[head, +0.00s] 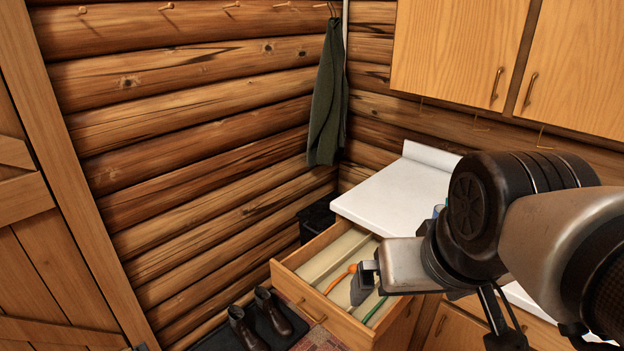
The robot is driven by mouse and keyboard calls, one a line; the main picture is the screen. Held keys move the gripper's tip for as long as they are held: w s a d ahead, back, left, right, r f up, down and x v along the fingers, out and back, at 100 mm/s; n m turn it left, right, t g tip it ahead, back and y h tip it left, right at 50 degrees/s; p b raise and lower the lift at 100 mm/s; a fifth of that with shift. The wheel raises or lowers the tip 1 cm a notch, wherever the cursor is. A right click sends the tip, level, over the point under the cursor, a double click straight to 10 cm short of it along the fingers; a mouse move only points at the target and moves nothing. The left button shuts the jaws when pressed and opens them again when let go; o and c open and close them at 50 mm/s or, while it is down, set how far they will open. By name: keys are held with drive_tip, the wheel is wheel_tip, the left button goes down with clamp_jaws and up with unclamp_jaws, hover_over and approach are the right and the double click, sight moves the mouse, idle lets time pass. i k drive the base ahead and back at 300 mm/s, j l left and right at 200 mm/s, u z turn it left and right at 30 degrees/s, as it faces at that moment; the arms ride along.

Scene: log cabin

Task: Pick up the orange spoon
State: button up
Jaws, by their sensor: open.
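The orange spoon (340,280) lies in the open drawer (310,301), with its bowl toward the back and its thin handle running down toward the drawer front. My gripper (362,283) is over the drawer, just right of the spoon in the picture. Its fingers are open, with nothing visible between them. I cannot tell how high the fingers are above the spoon. My arm hides the right side of the drawer and part of the counter.
A green utensil (375,311) lies at the drawer's right. The white counter (400,192) is above, under wooden cabinets (462,50). Boots (265,322) stand on a dark mat at lower left. A green cloth garment (328,95) hangs on the log wall. A black bin (317,218) stands behind the drawer.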

sight(352, 268)
drive_tip(key=i, duration=0.55)
drive_tip(key=k, duration=1.2)
drive_tip(key=i+j+z, duration=0.2)
drive_tip(key=i+j, duration=0.75)
drive_tip(key=i+j+u, duration=0.15)
drive_tip(key=i, duration=0.2)
drive_tip(key=i+j+u, duration=0.15)
drive_tip(key=i+j+z, duration=0.15)
drive_tip(key=z, duration=0.3)
drive_tip(key=k+j, duration=0.05)
drive_tip(key=j, duration=0.05)
